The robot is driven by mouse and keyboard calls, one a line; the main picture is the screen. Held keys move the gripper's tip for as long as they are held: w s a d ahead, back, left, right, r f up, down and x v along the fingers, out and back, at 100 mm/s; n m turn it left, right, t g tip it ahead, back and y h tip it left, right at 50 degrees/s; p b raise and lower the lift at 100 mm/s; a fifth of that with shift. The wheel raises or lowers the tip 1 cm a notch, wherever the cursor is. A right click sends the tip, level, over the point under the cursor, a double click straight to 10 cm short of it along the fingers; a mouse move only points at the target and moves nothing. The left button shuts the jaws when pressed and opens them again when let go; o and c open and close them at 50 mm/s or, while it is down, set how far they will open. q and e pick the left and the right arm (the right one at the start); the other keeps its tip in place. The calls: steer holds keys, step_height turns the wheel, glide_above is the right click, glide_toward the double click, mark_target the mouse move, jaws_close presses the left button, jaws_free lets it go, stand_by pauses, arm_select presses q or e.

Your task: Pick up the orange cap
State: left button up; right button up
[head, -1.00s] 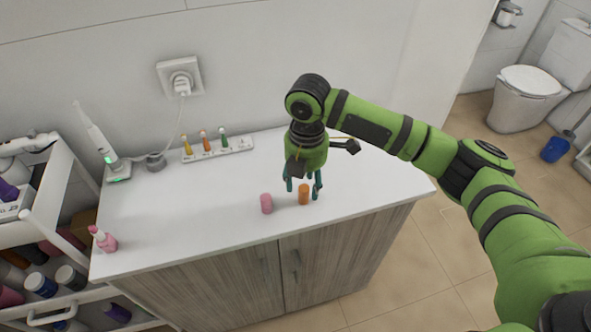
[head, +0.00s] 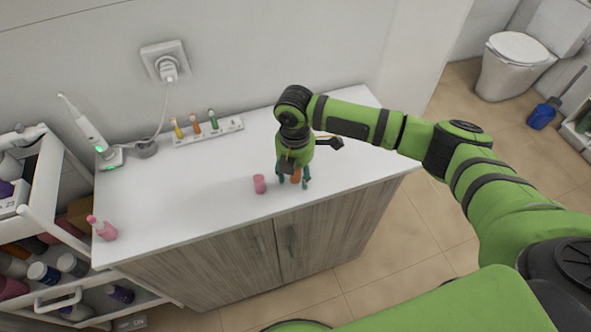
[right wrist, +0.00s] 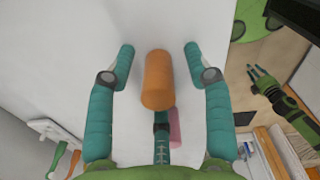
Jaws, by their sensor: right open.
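The orange cap (head: 296,176) stands on the white cabinet top, partly hidden by my right gripper (head: 293,183). In the right wrist view the orange cap (right wrist: 158,80) lies between the two open teal fingers of my right gripper (right wrist: 159,52), with gaps on both sides. A pink cap (head: 259,184) stands just left of it in the head view. It also shows in the right wrist view (right wrist: 175,130), partly behind the gripper. My left gripper (right wrist: 253,78) shows small at the right of the wrist view; its opening is unclear.
A white cart (head: 62,200) with cosmetics stands left. The cabinet top (head: 190,210) is clear in front.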

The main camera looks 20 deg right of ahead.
steer(key=c, duration=0.8)
arm_select(q)
steer(key=shift+s+f, duration=0.1)
steer(key=shift+s, duration=0.6)
arm_select(e)
steer(key=shift+r, duration=0.1)
steer(key=shift+c, duration=0.2)
